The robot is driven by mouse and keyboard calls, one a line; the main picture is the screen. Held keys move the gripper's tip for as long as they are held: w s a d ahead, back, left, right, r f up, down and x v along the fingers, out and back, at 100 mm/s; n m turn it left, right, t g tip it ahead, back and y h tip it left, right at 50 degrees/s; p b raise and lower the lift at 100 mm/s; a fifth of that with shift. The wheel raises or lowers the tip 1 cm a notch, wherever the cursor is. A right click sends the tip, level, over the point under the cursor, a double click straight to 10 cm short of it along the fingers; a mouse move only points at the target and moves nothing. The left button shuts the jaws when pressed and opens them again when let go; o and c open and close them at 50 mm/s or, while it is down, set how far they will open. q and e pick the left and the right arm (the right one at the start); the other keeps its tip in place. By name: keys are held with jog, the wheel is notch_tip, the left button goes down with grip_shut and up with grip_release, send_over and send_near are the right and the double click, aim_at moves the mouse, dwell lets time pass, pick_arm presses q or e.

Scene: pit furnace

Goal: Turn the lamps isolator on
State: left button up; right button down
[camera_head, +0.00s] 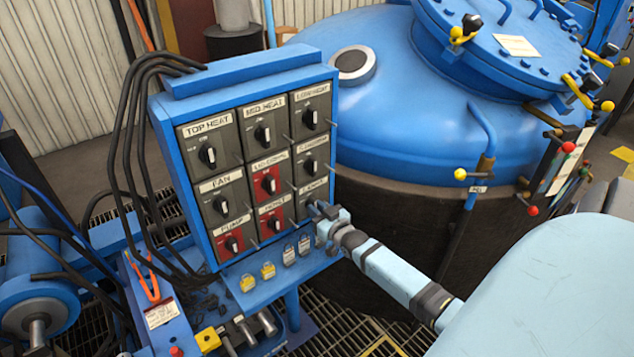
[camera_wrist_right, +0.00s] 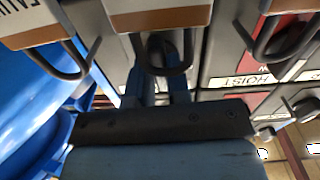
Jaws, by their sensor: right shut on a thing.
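The lamps isolator (camera_head: 309,194) is the grey unit at the bottom right of the blue switch panel (camera_head: 206,259) in the head view. Its label is small and partly blurred, and its knob is covered by my right gripper (camera_head: 319,212). In the right wrist view, my right gripper (camera_wrist_right: 160,70) has a finger on each side of a dark knob (camera_wrist_right: 156,44) and is shut on it. A padlock shackle crosses in front there, so the knob's exact angle cannot be told. My left gripper is not in view.
The red hoist isolator (camera_head: 271,218) adjoins on the left; its label is upside down in the wrist view. Grey padlocks (camera_head: 289,256) and yellow padlocks (camera_head: 268,271) sit on the ledge below. The blue furnace vessel (camera_head: 400,110) stands behind. Black cables (camera_head: 125,140) hang left.

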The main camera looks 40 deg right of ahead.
jog(key=shift+m, duration=0.3)
dwell(0.4)
jog(key=c, duration=1.4)
grip_release()
jog(key=shift+o, duration=0.2)
jog(key=s+a, duration=0.1)
jog(key=s, duration=1.2)
jog(key=shift+s+a, duration=0.3)
jog(key=shift+s, duration=0.1)
